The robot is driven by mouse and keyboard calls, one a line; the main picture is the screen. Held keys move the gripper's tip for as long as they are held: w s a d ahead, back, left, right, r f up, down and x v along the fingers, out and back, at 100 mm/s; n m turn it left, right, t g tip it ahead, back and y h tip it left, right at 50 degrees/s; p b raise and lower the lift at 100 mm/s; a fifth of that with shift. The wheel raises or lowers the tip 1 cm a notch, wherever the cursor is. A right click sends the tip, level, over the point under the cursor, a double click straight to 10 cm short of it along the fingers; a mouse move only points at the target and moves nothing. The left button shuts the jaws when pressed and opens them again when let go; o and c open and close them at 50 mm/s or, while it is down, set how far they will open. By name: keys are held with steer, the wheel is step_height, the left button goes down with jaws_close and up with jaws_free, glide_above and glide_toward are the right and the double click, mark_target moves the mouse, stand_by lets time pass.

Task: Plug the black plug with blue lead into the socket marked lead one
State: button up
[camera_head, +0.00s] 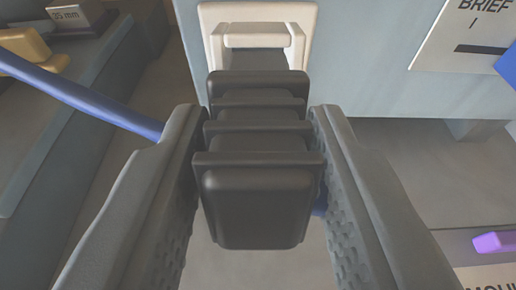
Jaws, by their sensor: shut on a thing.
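My gripper (258,168) is shut on a black ribbed plug (258,205), one dark finger on each side of it. The plug stands in the middle of the view, its far end towards a cream socket (209,20) on a blue-grey panel. The plug covers the lower part of the socket, so I cannot tell whether they touch. A blue lead (85,98) runs from the left edge to behind the left finger. A bit of blue shows beside the plug at the right finger. No mark for lead one is readable.
A white card reading "BRIEF" (470,35) is on the panel (375,75) at the right, with a blue piece (508,66) at the edge. A yellow part (25,45) and a "35 mm" block (70,17) are upper left. A purple piece (493,242) is lower right.

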steer(key=shift+x, duration=1.2)
steer(key=o, duration=1.1)
steer(key=v, duration=1.7)
steer(key=shift+s, duration=0.2)
steer(key=s+r+t, duration=0.1)
steer(key=s+r, duration=0.4)
steer(key=s, duration=0.3)
steer(key=s+r, duration=0.5)
steer(key=s, duration=0.4)
steer(key=shift+t, duration=0.7)
steer(key=s+r, duration=0.1)
steer(key=s, duration=0.6)
steer(key=s+r, duration=0.1)
steer(key=s, duration=0.6)
steer(key=s+r, duration=0.1)
steer(key=s, duration=0.7)
steer(key=shift+s+r, duration=0.1)
steer(key=shift+r, duration=0.3)
